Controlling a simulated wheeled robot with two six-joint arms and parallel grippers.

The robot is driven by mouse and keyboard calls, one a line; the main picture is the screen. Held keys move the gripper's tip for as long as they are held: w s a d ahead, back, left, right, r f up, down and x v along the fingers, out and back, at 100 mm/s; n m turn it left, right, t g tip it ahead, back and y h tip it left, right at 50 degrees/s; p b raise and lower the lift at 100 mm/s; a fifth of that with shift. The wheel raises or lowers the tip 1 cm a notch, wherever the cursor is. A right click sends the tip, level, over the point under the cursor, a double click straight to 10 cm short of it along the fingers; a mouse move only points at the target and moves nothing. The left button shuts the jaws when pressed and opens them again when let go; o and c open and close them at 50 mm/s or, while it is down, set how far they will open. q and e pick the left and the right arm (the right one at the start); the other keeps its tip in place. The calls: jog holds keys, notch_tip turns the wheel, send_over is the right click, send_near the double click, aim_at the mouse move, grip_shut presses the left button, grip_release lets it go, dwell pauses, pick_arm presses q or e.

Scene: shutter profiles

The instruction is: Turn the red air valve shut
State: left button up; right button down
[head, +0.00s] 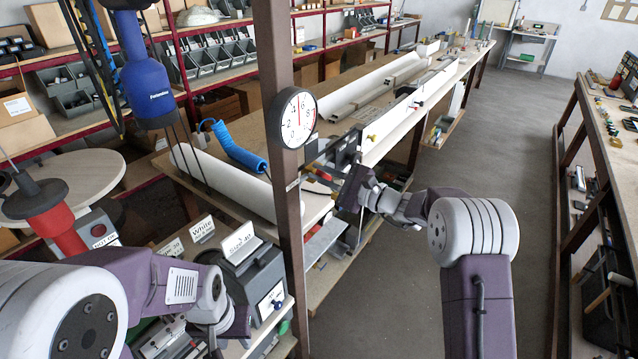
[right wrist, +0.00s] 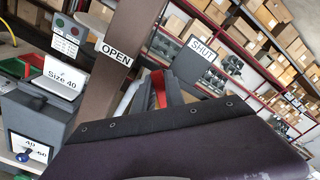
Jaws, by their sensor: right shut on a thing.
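The red valve handle (right wrist: 159,89) shows in the right wrist view as a short red bar between the fingers of my right gripper (right wrist: 160,95). It lies between the OPEN label (right wrist: 115,55) on its left and the SHUT label (right wrist: 202,51) on its right. The rest of the valve is hidden by my gripper. In the head view my right gripper (head: 352,187) is beside the brown post, shut, and hides the handle. My left gripper (head: 218,335) is low at the left, by the grey Size 40 machine; its fingers are not clear.
The brown post (head: 278,130) carries a round gauge (head: 297,118). A blue coiled hose (head: 237,150) and a white roll (head: 230,183) lie on the bench behind it. The grey Size 40 machine (head: 255,275) stands left of the post. The aisle floor (head: 470,155) is clear.

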jog(key=shift+w+d+r+m, duration=0.2)
jog(key=shift+w+r+m, duration=0.05)
jog(key=shift+m, duration=0.65)
jog(key=m, duration=0.1)
jog(key=w+m, duration=0.1)
jog(key=shift+d+r+m+p, duration=0.3)
jog(key=shift+r+m+p, duration=0.05)
jog(key=shift+r+m, duration=0.05)
jog(key=shift+w+d+r+m+p, duration=0.1)
jog(key=shift+w+d+m+p, duration=0.15)
jog(key=shift+m, duration=0.5)
jog(key=shift+w+d+r+m+p, duration=0.1)
jog(key=shift+w+d+m+p, duration=0.15)
jog(key=shift+m, duration=0.45)
jog(key=shift+w+d+r+m+p, duration=0.15)
jog(key=shift+w+m+p, duration=0.2)
jog(key=shift+m, duration=0.4)
jog(key=c, duration=1.4)
grip_release()
jog(key=shift+f, duration=0.1)
